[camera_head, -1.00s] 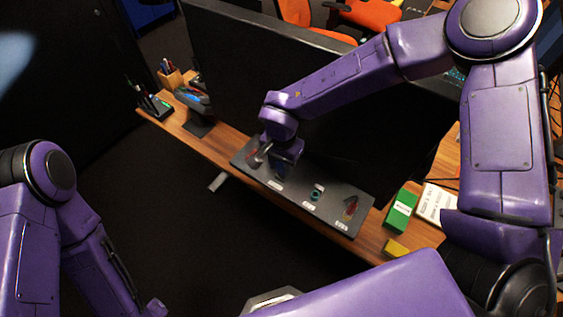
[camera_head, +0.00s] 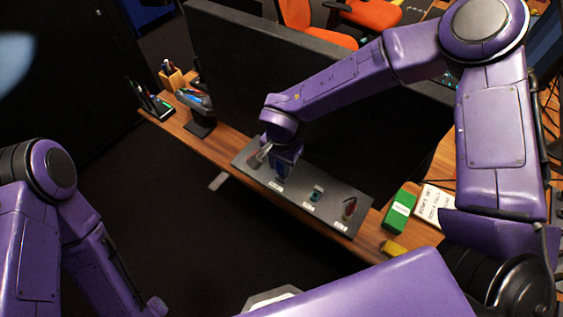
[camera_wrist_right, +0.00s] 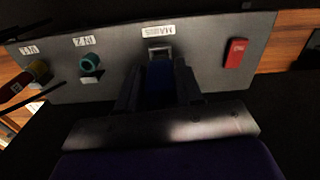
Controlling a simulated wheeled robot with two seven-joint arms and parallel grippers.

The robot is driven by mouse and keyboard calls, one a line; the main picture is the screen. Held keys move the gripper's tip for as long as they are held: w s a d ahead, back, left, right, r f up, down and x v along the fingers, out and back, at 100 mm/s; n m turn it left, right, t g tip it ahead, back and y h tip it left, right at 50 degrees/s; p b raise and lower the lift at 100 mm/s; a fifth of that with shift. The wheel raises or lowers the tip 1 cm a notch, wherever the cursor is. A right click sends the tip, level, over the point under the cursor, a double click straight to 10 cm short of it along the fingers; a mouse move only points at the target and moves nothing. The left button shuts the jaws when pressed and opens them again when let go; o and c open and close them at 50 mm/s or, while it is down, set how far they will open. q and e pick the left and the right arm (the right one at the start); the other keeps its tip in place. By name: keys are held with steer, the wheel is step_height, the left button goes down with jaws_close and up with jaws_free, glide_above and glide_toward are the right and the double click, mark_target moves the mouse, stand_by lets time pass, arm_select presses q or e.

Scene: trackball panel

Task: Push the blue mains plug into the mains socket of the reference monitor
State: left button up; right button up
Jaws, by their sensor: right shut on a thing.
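The grey panel (camera_head: 330,217) lies on the wooden desk and also shows in the wrist view (camera_wrist_right: 200,40). Its mains socket (camera_wrist_right: 160,51) is a grey-rimmed opening under the MAINS label (camera_wrist_right: 158,31). My right gripper (camera_wrist_right: 160,88) is shut on the blue mains plug (camera_wrist_right: 160,76), directly in front of the socket. The plug's front end is at the socket's near edge; how far it is in, I cannot tell. In the head view, my right gripper (camera_head: 283,172) is over the left part of the panel and hides the plug. My left gripper is out of view.
A red switch (camera_wrist_right: 235,52) sits beside the socket on the panel. A large black monitor (camera_head: 225,60) stands behind. A green box (camera_head: 399,212) lies right of the panel.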

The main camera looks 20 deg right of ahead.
steer(key=shift+f+b, duration=0.6)
steer(key=shift+f, duration=0.7)
steer(key=o, duration=1)
steer(key=shift+o, duration=0.2)
step_height(320, 180, up, 10)
steer(key=shift+r+b, duration=0.25)
steer(key=shift+b, duration=0.75)
